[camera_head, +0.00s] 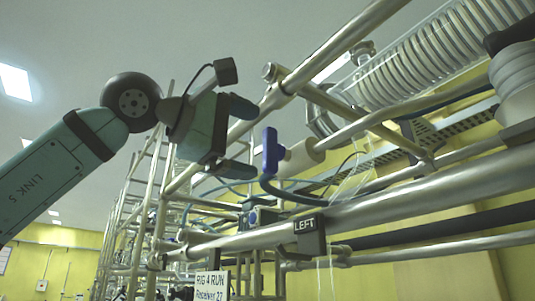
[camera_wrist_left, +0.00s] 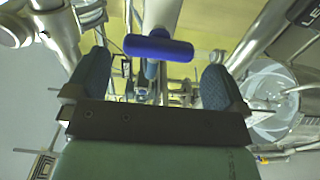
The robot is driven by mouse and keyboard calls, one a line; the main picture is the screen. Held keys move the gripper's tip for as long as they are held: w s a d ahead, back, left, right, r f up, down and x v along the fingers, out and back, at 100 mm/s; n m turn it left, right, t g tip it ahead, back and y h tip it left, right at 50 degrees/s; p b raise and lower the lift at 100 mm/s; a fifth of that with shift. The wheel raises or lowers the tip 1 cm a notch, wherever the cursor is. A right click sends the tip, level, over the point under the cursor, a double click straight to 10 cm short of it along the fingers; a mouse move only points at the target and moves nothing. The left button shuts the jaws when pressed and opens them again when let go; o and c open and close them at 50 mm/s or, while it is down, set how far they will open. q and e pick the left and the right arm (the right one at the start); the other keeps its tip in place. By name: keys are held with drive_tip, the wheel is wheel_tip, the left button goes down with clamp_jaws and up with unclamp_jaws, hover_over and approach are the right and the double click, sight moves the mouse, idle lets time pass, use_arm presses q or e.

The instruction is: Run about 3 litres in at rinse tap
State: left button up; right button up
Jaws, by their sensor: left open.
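A tap with a blue T-shaped handle (camera_head: 270,152) sits on a pale cylindrical body (camera_head: 302,157) among the metal tubes. I cannot read a label that names it as the rinse tap. My left gripper (camera_head: 249,138) is open and empty, just left of the blue handle, with its jaws facing it. In the left wrist view the blue handle (camera_wrist_left: 160,48) lies crosswise ahead of the gap between the two fingers (camera_wrist_left: 154,78). The handle appears apart from both fingers. My right gripper is not in view.
A coiled glass condenser (camera_head: 425,60) is at upper right. A sign (camera_head: 211,283) reads "RIG 4 RUN Receiver 27". A round glass vessel (camera_wrist_left: 268,92) shows at right in the wrist view.

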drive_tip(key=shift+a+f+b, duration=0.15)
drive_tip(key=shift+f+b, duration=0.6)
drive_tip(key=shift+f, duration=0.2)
use_arm(q)
drive_tip(key=v, duration=0.8)
drive_tip(key=shift+s+a, duration=0.2)
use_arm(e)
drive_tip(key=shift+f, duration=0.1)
